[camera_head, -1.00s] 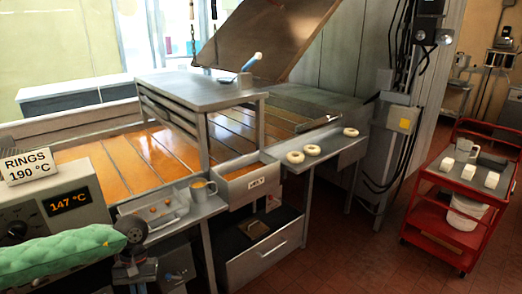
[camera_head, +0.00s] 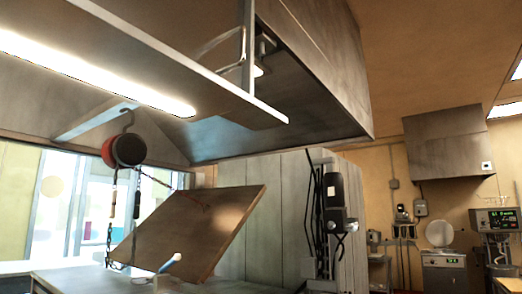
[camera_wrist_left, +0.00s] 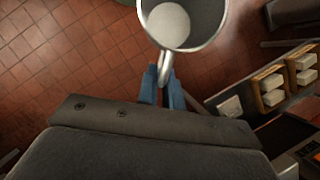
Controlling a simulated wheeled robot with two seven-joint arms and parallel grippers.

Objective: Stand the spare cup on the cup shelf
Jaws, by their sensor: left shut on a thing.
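The spare cup (camera_wrist_left: 184,28), a grey metal cup with a handle, is at the top of the left wrist view, cut off by the picture's edge. I look down into it; nothing shows inside but its pale bottom. My left gripper (camera_wrist_left: 163,76) has its blue fingers shut on the cup's handle and holds it above the red tiled floor. The head view is turned upward and shows no gripper and no cup. I cannot make out a cup shelf for certain. My right gripper is not in view.
In the head view a metal hood (camera_head: 310,75) with a lit lamp (camera_head: 95,75) hangs overhead. A tilted brown panel (camera_head: 190,235) stands below it. In the left wrist view, a rack with pale blocks (camera_wrist_left: 270,88) lies at right; open floor (camera_wrist_left: 60,50) is at left.

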